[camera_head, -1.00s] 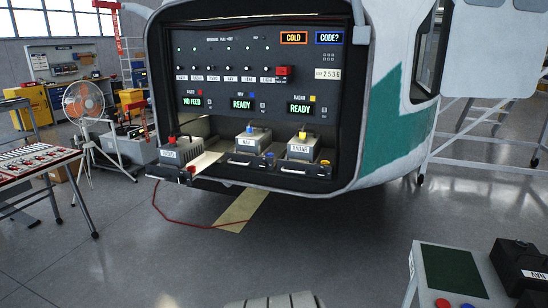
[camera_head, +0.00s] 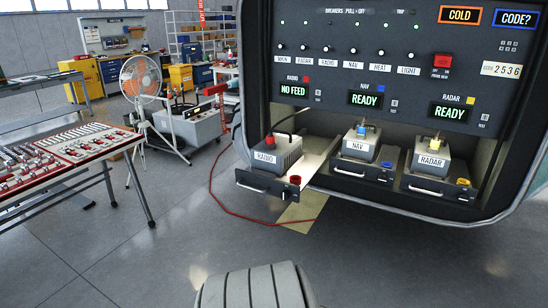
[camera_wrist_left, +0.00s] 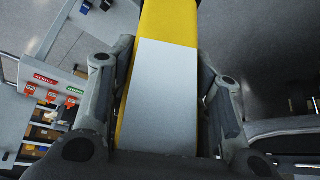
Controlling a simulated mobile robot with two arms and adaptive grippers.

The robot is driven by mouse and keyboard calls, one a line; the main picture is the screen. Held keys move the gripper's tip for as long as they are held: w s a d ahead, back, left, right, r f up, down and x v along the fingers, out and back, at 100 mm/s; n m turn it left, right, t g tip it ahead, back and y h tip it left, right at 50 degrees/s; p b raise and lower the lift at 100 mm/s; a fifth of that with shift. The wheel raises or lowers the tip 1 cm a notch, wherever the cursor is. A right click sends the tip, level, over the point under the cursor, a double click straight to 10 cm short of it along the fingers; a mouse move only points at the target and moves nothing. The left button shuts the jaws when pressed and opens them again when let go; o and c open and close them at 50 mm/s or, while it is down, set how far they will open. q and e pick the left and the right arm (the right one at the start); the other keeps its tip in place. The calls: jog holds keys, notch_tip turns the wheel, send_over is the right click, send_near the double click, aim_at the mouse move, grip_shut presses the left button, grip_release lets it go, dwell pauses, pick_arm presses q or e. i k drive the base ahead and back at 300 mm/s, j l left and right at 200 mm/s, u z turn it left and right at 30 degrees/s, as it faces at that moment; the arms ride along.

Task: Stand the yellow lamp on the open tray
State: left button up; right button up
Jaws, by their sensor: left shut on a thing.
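In the left wrist view, my left gripper (camera_wrist_left: 157,85) is shut on the yellow lamp (camera_wrist_left: 168,22), a long yellow body with a plain pale grey face. The lamp's ends are not fully seen. Neither gripper shows in the head view. The RADIO tray (camera_head: 262,192) is pulled out of the bay at the lower middle and sticks out furthest. It carries the grey RADIO unit (camera_head: 272,158) and a red knob (camera_head: 295,180) at its front right corner. The NAV tray (camera_head: 345,172) and RADAR tray (camera_head: 425,190) carry their units to the right.
A cart with a red and white panel (camera_head: 75,150) stands at the left. A fan (camera_head: 142,80) and a grey wheeled unit (camera_head: 190,125) stand behind. A red cable (camera_head: 225,210) lies on the floor below the bay. The floor in front is clear.

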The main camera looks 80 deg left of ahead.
aim_at(308, 167)
jog(key=k+j+u, duration=0.1)
jog(key=j, duration=0.25)
jog(key=k+j, duration=0.2)
jog(key=j, duration=0.2)
jog(key=k+j+u, duration=0.15)
jog(key=j, duration=0.2)
jog(key=k+j+u, duration=0.1)
jog(key=j, duration=0.3)
jog(key=k+j, duration=0.1)
jog(key=j, duration=0.3)
jog(key=u, duration=0.05)
